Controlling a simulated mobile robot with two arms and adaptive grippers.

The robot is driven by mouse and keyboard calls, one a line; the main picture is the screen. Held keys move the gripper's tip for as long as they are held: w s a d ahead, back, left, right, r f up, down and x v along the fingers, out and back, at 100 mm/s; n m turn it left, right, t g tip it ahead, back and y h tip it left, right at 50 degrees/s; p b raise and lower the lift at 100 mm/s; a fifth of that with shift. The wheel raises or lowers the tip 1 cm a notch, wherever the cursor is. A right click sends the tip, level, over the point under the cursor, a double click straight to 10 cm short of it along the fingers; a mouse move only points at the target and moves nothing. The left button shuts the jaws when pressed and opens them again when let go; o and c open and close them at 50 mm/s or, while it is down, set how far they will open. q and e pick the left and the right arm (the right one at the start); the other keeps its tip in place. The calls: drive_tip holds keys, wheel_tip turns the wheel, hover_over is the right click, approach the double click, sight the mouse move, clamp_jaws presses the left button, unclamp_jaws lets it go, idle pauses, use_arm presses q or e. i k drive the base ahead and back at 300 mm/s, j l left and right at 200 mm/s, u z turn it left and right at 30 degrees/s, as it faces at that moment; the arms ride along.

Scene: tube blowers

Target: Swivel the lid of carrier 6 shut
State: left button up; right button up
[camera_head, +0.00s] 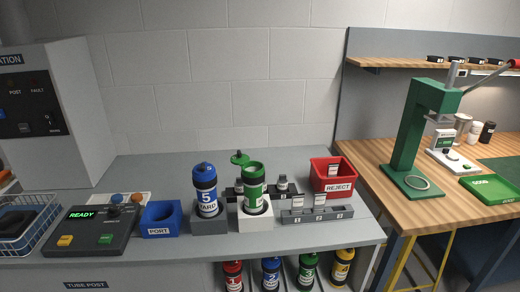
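A green carrier (254,186) stands upright in a white holder block (256,222) near the front of the grey bench. Its lid (240,158) is swivelled out to the left and back, so the top of the carrier shows uncovered. The number on this carrier is turned and not readable, so I cannot confirm that it is carrier 6. A blue carrier (205,184) marked 5 stands to its left in a grey block (209,223), with its blue lid on top. Neither of my grippers shows in this view.
A dark rack and a grey rack (317,214) with small pieces stand right of the green carrier. A red REJECT bin (332,175) is behind. A blue PORT box (162,220) and READY console (88,230) are left. A green press (412,150) stands on the wooden bench.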

sight(239, 159)
drive_tip(key=i+j+z, duration=0.3)
drive_tip(key=z, duration=0.15)
drive_tip(key=i+j+z, duration=0.25)
drive_tip(key=j+z, duration=0.2)
drive_tip(key=j, duration=0.15)
